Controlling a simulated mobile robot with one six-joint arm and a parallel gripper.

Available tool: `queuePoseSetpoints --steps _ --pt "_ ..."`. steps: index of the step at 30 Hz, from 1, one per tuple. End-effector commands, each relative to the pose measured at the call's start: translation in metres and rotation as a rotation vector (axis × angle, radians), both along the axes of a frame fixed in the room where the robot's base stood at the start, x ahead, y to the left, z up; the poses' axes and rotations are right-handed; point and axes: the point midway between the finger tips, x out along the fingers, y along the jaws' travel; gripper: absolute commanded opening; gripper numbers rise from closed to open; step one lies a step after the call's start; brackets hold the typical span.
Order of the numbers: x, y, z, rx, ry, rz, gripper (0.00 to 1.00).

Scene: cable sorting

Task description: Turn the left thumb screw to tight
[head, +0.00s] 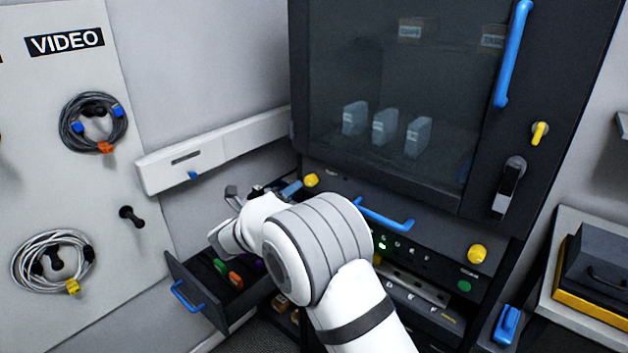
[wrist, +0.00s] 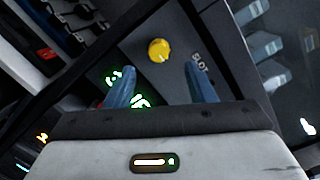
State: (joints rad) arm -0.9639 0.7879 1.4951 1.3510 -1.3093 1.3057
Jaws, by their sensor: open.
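The left thumb screw (head: 311,180) is a round yellow knob at the upper left of the dark panel below the glass door. A yellow knob, seemingly the same one, shows in the wrist view (wrist: 159,50), beyond and between my two blue fingertips. My gripper (wrist: 160,78) is open and empty, its fingers apart on either side of the knob's line, not visibly touching it. In the head view my gripper (head: 283,189) is just left of the left screw, partly hidden by my arm. A second yellow thumb screw (head: 477,254) sits at the panel's right end.
A blue drawer handle (head: 384,214) lies right of the left screw. An open drawer (head: 200,292) with coloured items juts out below my wrist. The glass-doored cabinet (head: 400,90) stands above the panel. A pegboard (head: 60,190) with coiled cables is at left.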

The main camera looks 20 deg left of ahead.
Motion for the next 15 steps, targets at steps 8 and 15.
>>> queuePoseSetpoints --steps 8,15 --pt "0.017 -0.007 -0.005 0.024 -0.017 -0.044 0.5" --pt "0.056 -0.022 -0.005 0.021 -0.017 -0.047 0.5"
